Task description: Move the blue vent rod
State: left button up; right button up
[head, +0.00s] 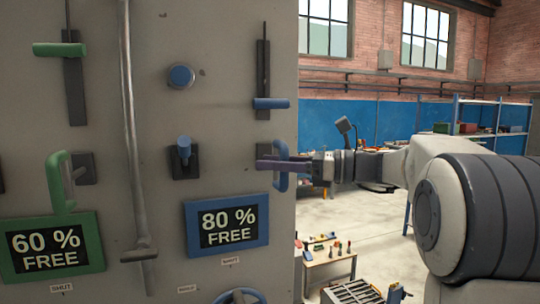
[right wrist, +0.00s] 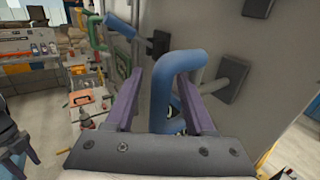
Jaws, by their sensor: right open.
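Several blue controls are on the grey panel; no readable label shows which is the vent rod. A blue crossbar (head: 270,104) sits on a dark vertical slot with a thin rod above it. Below it is a blue looped handle (head: 281,180) at the panel's right edge. My right gripper (head: 262,163) is at this handle, its purple fingers open. In the right wrist view the bent blue handle (right wrist: 181,62) stands between the open fingers (right wrist: 160,80), joined by a grey bar to a dark plate. I cannot tell whether the fingers touch it.
A blue lever (head: 184,147), a blue round knob (head: 181,76) and a blue-framed "80 % FREE" sign (head: 228,223) are nearby. Green controls and a "60 % FREE" sign (head: 52,247) are at left, past a vertical grey pipe (head: 132,130).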

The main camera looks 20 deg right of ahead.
jog(key=shift+w+a, duration=0.3)
jog(key=shift+a, duration=0.1)
grip_shut()
dwell(1.2)
